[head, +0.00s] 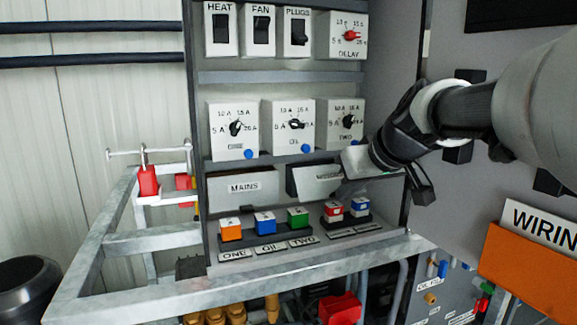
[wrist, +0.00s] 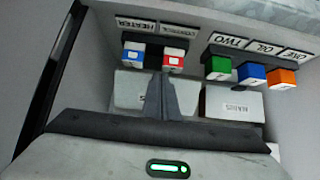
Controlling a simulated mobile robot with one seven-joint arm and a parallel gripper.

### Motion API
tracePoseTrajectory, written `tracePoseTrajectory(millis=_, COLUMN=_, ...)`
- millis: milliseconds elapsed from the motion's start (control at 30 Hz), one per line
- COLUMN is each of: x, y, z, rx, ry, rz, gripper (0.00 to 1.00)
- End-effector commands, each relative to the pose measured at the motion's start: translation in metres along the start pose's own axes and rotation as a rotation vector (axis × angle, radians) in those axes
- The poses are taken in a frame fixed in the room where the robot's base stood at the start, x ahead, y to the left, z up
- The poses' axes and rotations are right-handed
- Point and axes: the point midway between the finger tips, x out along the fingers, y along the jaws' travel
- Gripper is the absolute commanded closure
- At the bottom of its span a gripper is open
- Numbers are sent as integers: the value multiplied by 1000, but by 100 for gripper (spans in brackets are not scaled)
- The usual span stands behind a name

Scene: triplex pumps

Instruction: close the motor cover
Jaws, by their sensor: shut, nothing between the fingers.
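The motor cover (head: 316,181) is a pale flap in the lower row of the cabinet, right of the MAINS cover (head: 243,187). It looks tilted out, with a dark gap along its left side; its label is partly hidden and hard to read. My gripper (head: 345,186) is at the cover's right end, in front of it, and hides that part. In the wrist view my gripper (wrist: 167,78) is shut and empty, its fingers across the pale cover (wrist: 130,90). I cannot tell whether they touch it.
Below the covers stand orange (head: 231,229), blue (head: 265,222) and green (head: 298,217) blocks, with red-and-blue ones (head: 333,211) to their right. Knob panels (head: 294,125) sit just above. The cabinet's right wall and door are close beside my arm.

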Motion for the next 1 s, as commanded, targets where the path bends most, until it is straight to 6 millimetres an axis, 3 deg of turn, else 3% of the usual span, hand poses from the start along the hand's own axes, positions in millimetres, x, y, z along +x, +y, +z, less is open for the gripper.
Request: tracePoseTrajectory(millis=1000, x=-11, y=0, z=-12, rx=0, ry=0, rz=1, gripper=100)
